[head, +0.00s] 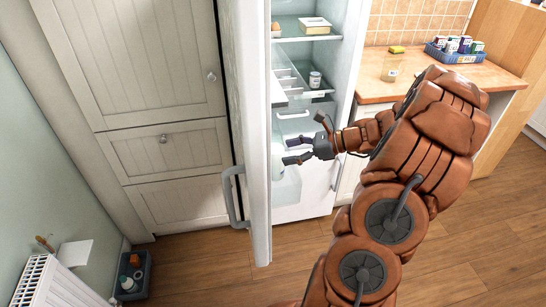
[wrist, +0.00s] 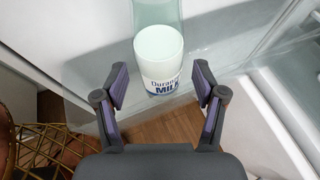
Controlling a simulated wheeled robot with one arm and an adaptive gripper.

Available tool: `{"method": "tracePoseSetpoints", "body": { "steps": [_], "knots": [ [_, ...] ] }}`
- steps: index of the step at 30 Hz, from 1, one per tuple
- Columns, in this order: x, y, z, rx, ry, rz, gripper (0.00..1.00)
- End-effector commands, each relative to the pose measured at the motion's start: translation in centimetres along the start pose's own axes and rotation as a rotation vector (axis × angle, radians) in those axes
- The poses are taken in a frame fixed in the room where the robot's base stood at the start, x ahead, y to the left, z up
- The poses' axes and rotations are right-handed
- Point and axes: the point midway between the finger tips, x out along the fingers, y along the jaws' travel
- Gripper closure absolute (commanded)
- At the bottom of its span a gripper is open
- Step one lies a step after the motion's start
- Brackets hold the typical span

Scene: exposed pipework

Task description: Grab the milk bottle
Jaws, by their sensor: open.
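The milk bottle (wrist: 160,55) is a pale bottle with a white lower body and a blue "MILK" label. In the wrist view it lies ahead of my gripper (wrist: 159,72), between the lines of the two spread fingers, with clear space on both sides. In the head view a pale strip of the bottle (head: 277,155) shows just inside the open fridge door (head: 257,130), partly hidden by the door edge. My gripper (head: 289,151) is open and empty, pointing left at the bottle. I cannot tell how far the fingertips are from it.
The fridge interior (head: 305,60) holds a box (head: 314,25) and a small jar (head: 315,80). A wooden counter (head: 440,80) with a blue tray of cartons (head: 455,50) stands at the right. The door handle (head: 232,197) sticks out left.

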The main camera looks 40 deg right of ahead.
Motion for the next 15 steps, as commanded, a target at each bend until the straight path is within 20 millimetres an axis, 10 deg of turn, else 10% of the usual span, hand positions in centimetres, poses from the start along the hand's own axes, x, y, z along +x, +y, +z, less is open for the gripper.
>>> {"method": "tracePoseSetpoints", "body": {
  "steps": [15],
  "knots": [
    [5.3,0.1,-0.1,-0.001,0.002,0.001,0.30]
  ]
}}
